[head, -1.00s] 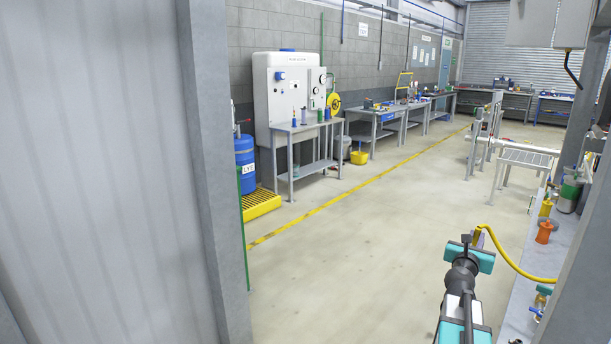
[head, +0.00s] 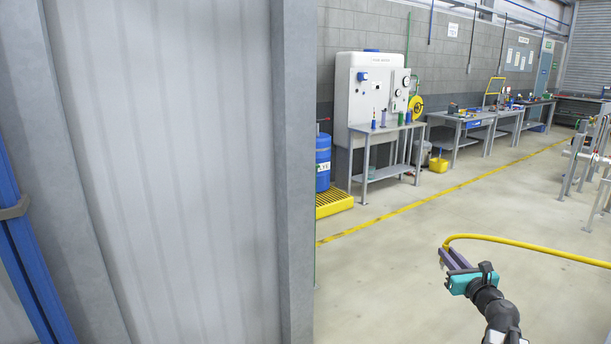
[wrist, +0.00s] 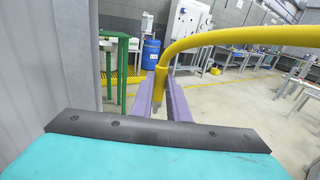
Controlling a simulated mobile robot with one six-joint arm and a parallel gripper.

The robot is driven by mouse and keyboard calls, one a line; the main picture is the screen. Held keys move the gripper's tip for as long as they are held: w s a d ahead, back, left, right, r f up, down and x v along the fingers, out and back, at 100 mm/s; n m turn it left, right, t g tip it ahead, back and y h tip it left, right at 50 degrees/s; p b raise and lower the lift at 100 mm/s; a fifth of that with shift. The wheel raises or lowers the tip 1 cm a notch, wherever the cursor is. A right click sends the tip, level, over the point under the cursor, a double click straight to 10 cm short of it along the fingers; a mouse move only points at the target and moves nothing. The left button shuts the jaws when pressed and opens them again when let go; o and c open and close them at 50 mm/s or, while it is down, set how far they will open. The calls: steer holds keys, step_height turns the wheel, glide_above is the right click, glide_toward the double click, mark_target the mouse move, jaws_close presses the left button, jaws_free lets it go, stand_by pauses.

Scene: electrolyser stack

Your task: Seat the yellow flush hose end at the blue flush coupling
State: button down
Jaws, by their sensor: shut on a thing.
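My gripper (head: 449,259) is at the lower right of the head view, shut on the yellow flush hose end (wrist: 160,80). In the wrist view the hose end stands between the purple fingers, its tip pointing down. The yellow hose (head: 530,246) arches up from the jaws and runs off to the right in both views. My gripper is in the air over the open floor. I cannot make out the blue flush coupling in either view.
A grey wall panel and post (head: 295,170) stand close on the left. A blue pipe (head: 32,265) is at the far left edge. A green stand (wrist: 120,62) shows in the wrist view. A blue drum (head: 323,163) on a yellow pallet (head: 334,203) and workbenches line the back wall. The floor between is clear.

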steer(key=s+a+n+g+y, duration=0.2)
steer(key=s+a+n+y, duration=0.1)
steer(key=a, duration=0.6)
steer(key=s+a+n+g+y, duration=0.2)
steer(key=s+a+n+y, duration=0.1)
steer(key=a+y, duration=0.3)
steer(key=s+a+f+n+g+y, duration=0.1)
steer(key=s+a+n+g+y, duration=0.2)
steer(key=a, duration=0.8)
steer(key=shift+s+a+n+y, duration=0.15)
steer(key=shift+a+n+y, duration=0.25)
steer(key=shift+y, duration=0.3)
steer(key=shift+f, duration=0.25)
step_height(320, 180, down, 8)
steer(key=shift+d+r, duration=0.15)
steer(key=shift+d, duration=0.05)
